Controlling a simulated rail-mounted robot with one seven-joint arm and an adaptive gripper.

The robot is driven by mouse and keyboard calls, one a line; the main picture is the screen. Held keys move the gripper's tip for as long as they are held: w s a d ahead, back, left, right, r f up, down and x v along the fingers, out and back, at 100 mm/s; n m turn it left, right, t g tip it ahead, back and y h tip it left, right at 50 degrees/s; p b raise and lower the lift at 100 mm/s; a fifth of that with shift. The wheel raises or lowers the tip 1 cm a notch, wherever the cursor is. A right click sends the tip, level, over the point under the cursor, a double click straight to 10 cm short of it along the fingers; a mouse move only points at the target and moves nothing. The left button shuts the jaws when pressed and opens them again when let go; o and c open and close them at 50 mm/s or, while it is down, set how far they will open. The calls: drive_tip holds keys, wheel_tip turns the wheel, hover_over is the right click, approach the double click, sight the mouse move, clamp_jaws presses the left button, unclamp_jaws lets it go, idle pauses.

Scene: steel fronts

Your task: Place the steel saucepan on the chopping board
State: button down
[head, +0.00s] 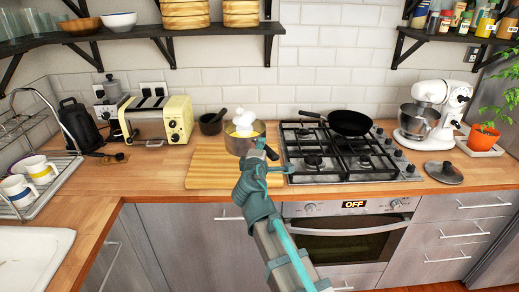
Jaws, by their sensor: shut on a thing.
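The steel saucepan (236,144) is at the back right part of the wooden chopping board (205,172), left of the hob. It looks upright, with something yellow and white showing at its top. I cannot tell whether its base touches the board or hangs just above it. My gripper (264,152) is at the pan's near right side, shut on the saucepan. The pan's handle is mostly hidden by my gripper, and my arm covers the board's front right corner.
The gas hob (335,155) with a black frying pan (350,122) is close on the right. A dark mortar (211,124) and a yellow toaster (157,120) stand to the left. A loose lid (443,172) lies right of the hob. The board's front left is clear.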

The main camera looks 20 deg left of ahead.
drive_tip(key=shift+w+a+f+p, duration=0.25)
drive_tip(key=shift+w+a+f, duration=0.55)
drive_tip(key=shift+w+f, duration=0.35)
drive_tip(key=shift+w+a+f+p, duration=0.25)
drive_tip(key=shift+w+a+f, duration=0.55)
drive_tip(key=shift+w+f, duration=0.4)
drive_tip(key=shift+w+a+f+p, duration=0.25)
drive_tip(key=shift+w+a+f, duration=0.55)
drive_tip(key=shift+w+f, duration=0.35)
drive_tip(key=shift+w+a+f+p, duration=0.15)
drive_tip(key=shift+f+p, duration=0.2)
drive_tip(key=shift+f, duration=1.5)
drive_tip(key=c, duration=1)
unclamp_jaws()
drive_tip(key=shift+c, duration=0.2)
